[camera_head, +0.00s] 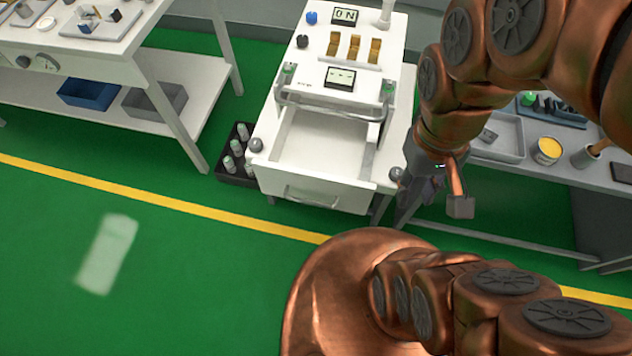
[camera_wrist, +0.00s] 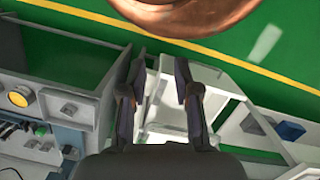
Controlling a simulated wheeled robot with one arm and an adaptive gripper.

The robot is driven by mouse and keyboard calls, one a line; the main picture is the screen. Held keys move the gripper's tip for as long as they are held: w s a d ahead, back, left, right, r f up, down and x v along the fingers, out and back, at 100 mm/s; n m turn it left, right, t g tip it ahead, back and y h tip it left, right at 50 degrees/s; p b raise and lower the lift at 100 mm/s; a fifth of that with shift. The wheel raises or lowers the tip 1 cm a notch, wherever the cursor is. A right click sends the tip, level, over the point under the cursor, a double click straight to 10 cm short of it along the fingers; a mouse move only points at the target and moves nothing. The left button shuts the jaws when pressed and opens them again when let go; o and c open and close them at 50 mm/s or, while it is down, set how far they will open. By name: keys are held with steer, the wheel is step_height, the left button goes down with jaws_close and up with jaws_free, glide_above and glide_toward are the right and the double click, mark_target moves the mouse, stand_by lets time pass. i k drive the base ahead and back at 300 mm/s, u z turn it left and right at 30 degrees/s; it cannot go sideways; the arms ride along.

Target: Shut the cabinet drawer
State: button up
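The white cabinet (camera_head: 345,85) stands in the middle of the head view. Its drawer (camera_head: 310,187) is pulled out towards me and looks empty inside, with a bar handle (camera_head: 312,196) on its front. My gripper (camera_head: 432,208) is just right of the drawer's front corner in the head view, pointing down, with its fingers apart and nothing between them. In the wrist view my gripper (camera_wrist: 160,66) shows two separated dark fingers, with the white drawer (camera_wrist: 208,78) behind and right of them. Whether a finger touches the drawer cannot be told.
A grey bench (camera_head: 510,172) with a yellow-topped can (camera_head: 547,151) stands close on the right. A white table (camera_head: 150,65) with blue and grey bins below is at left. A black bottle crate (camera_head: 235,155) sits left of the drawer. Green floor in front is clear.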

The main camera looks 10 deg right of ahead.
mark_target(319, 159)
steer(key=u, duration=0.45)
steer(key=k, duration=1.1)
steer(key=u, duration=0.5)
steer(key=i, duration=0.55)
steer(key=u, duration=0.35)
